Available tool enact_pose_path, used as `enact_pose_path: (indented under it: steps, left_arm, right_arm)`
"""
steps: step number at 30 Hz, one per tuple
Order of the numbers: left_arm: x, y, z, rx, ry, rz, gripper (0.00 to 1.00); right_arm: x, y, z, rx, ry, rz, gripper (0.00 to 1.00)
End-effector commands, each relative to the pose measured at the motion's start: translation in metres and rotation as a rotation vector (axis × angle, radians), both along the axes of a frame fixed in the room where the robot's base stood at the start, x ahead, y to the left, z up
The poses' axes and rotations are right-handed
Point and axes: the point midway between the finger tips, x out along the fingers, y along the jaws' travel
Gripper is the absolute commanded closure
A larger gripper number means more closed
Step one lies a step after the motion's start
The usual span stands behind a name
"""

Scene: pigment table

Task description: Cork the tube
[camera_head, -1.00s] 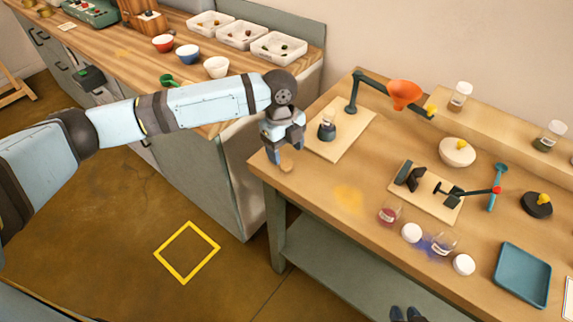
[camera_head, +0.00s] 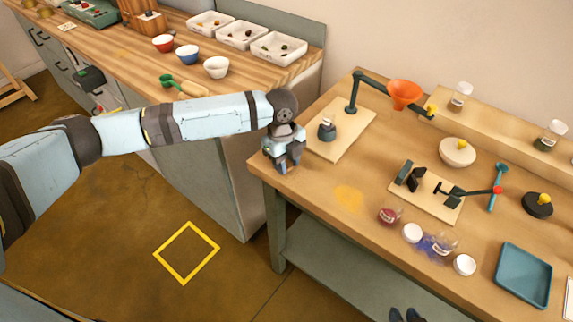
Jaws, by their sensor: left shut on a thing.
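My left gripper (camera_head: 284,164) points down over the left corner of the near table. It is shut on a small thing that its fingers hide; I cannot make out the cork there. A dark vessel (camera_head: 327,131) stands just right of it on a pale board (camera_head: 348,141). I cannot tell which thing is the tube. A small dark clamp (camera_head: 453,193) with a red tip sits on another board (camera_head: 425,207). At the bottom edge two dark tips of my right gripper (camera_head: 408,315) show, apart, with nothing seen between them.
An orange funnel (camera_head: 404,93) hangs on a dark stand. Jars, white lids, a bowl (camera_head: 457,153) and a blue tray (camera_head: 523,275) fill the right side. The wooden counter (camera_head: 120,52) stands behind my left arm. The table's left front is mostly bare.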

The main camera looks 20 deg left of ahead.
Motion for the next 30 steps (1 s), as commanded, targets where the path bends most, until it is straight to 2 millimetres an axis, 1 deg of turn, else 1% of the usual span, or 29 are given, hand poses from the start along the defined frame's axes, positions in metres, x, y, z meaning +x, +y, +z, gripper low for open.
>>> enact_pose_path:
  steps: [8, 11, 13, 17, 24, 27, 30]
  left_arm:
    - [0.0, 0.0, 0.002, 0.0, 0.0, 0.0, 0.9]
    - [0.001, 0.0, 0.01, 0.0, -0.002, 0.0, 0.9]
    - [0.001, 0.0, 0.022, -0.001, -0.003, -0.001, 0.9]
    - [0.001, 0.0, 0.052, -0.001, -0.004, -0.001, 0.9]
    - [0.001, 0.0, 0.123, -0.001, -0.004, -0.001, 0.9]
    - [0.001, 0.0, 0.149, -0.001, -0.003, -0.002, 0.9]
    - [0.001, 0.0, 0.17, -0.001, -0.003, 0.0, 0.9]
  right_arm:
    - [0.002, 0.0, 0.001, 0.0, -0.004, 0.0, 0.68]
    - [0.002, 0.0, 0.002, -0.001, -0.004, 0.001, 0.68]
    - [0.002, 0.0, 0.003, -0.001, -0.006, 0.001, 0.68]
    - [0.002, 0.0, 0.006, -0.003, -0.008, 0.003, 0.68]
    - [0.001, -0.001, 0.008, -0.009, -0.011, 0.006, 0.68]
    - [-0.001, -0.001, 0.008, -0.01, -0.009, 0.007, 0.68]
    - [-0.002, -0.001, 0.008, -0.011, -0.007, 0.007, 0.68]
